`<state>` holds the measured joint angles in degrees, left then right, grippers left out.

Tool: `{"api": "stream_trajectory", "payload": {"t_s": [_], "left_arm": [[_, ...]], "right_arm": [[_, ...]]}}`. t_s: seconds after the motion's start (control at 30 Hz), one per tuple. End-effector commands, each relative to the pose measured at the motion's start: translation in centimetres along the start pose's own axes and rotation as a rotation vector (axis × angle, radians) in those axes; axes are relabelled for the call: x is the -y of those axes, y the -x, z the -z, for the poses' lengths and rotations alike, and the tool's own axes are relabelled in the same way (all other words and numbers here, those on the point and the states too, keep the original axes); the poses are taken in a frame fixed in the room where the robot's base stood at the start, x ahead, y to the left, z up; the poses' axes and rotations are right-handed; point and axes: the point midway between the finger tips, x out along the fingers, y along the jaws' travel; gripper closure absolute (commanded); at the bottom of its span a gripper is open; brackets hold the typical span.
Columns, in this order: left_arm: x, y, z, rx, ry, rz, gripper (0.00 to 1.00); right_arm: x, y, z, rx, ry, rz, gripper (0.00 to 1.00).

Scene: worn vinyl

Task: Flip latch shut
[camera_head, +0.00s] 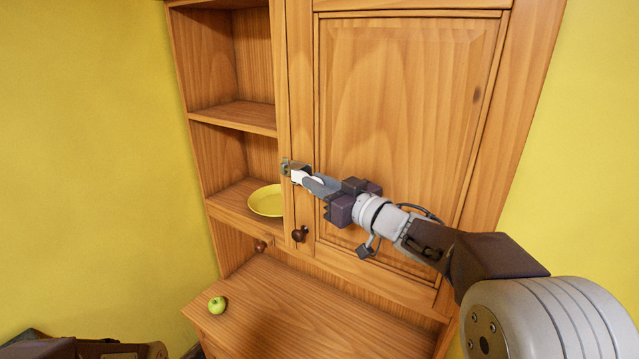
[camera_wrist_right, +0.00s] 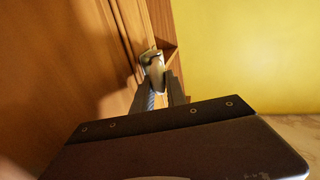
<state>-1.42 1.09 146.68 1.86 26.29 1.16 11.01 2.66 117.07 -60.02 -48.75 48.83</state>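A small metal latch (camera_head: 288,167) sits on the left edge of the wooden cabinet door (camera_head: 405,120), at the frame beside the open shelves. My right gripper (camera_head: 309,180) reaches in from the right with its fingertips at the latch. In the right wrist view, the latch (camera_wrist_right: 152,62) shows between and just beyond the two fingers (camera_wrist_right: 158,92), which stand apart. I cannot tell whether the fingers press on it, and they partly hide it. The door looks closed against the frame. My left gripper is not in view; only part of my left arm shows at the bottom left.
A yellow plate (camera_head: 266,201) lies on the lower shelf. A green apple (camera_head: 217,305) sits on the cabinet's lower top (camera_head: 290,315). Yellow walls (camera_head: 90,140) stand on both sides.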

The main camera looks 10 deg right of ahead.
Motion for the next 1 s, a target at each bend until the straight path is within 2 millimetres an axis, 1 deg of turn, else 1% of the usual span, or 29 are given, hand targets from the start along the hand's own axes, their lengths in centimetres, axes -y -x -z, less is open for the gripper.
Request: {"api": "stream_trajectory", "payload": {"t_s": [0.03,0.07,0.1,0.37,0.43,0.47,0.53,0.67,0.7,0.73,0.8,0.9,1.0], "left_arm": [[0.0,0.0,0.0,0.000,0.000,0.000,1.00],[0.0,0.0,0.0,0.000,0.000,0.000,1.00],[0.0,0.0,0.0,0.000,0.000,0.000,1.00],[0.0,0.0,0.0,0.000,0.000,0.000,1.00],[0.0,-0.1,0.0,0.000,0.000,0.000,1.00],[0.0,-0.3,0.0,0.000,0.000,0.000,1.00],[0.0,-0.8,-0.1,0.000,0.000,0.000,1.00],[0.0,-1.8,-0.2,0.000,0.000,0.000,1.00],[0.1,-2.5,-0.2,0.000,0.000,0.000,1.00],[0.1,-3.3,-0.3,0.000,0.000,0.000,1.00],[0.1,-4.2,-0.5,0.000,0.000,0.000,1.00],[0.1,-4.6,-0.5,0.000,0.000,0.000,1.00],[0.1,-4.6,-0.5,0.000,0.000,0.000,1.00]], "right_arm": [[0.0,0.0,0.3,-0.005,0.001,-0.001,0.80],[0.0,0.0,0.3,-0.005,0.001,-0.001,0.72],[0.0,0.0,0.2,-0.005,0.001,0.000,0.61],[0.0,0.0,0.1,-0.002,0.001,0.001,0.60],[0.0,0.2,0.1,-0.003,0.001,0.000,0.60],[0.0,0.5,0.0,-0.003,0.002,-0.001,0.60],[-0.1,1.7,-0.1,-0.003,0.003,-0.004,0.60],[-0.2,4.7,-0.2,-0.003,0.004,-0.005,0.60],[-0.2,5.4,-0.6,-0.004,0.005,-0.004,0.60],[-0.1,5.7,-0.7,-0.007,0.006,-0.002,0.60],[-0.1,6.4,-0.6,-0.006,0.006,0.000,0.60],[-0.1,7.0,-0.3,-0.003,0.003,-0.001,0.60],[0.0,7.2,-0.1,0.000,0.002,0.000,0.60]]}}
